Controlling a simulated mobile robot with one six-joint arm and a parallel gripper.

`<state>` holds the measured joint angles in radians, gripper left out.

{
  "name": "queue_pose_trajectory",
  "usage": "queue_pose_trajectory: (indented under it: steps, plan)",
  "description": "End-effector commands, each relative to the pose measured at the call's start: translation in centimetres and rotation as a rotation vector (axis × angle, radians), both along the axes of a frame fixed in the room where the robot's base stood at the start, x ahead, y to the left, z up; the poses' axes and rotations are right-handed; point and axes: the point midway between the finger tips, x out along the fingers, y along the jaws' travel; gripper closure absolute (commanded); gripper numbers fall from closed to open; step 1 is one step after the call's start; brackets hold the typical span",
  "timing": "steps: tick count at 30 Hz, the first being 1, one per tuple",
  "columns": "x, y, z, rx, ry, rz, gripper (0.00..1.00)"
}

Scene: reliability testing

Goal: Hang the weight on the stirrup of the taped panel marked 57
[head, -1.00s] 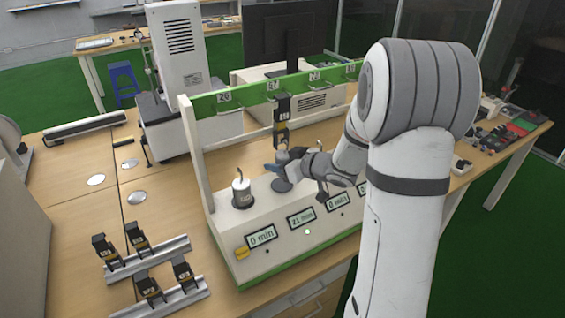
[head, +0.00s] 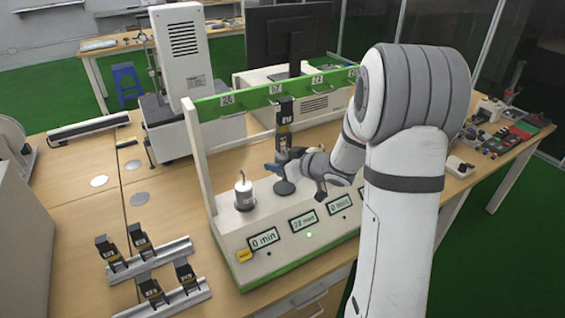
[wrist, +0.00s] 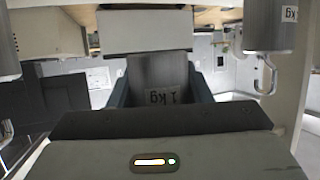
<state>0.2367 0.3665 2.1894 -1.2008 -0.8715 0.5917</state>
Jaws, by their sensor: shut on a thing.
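The taped panel (head: 285,113) hangs from the green bar under the label 57 (head: 275,89). It is dark with yellowish bands. My gripper (head: 279,167) is just below it, above the bench unit. In the wrist view my gripper (wrist: 162,98) is shut on a grey metal weight (wrist: 160,72) marked 1 kg. In the head view the weight is small and partly hidden by the gripper. It is close under the panel, and I cannot tell whether its hook is on the stirrup. A dark round pad (head: 285,187) lies below.
Another weight (head: 243,197) stands on the unit at the left. The green bar (head: 247,100) carries several number labels. Several taped panels sit on metal rails (head: 150,262) at the front left. A lit green lamp (head: 309,235) is under the second display (head: 304,220). My arm hides the unit's right end.

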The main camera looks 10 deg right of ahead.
Motion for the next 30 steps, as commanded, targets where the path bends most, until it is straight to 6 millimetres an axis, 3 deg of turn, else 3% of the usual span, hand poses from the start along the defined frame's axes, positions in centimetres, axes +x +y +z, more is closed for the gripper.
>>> queue_pose_trajectory:
  steps: [30]
  plan:
    - [0.27,0.03,-0.65,0.002,-0.005,-0.001,1.0]
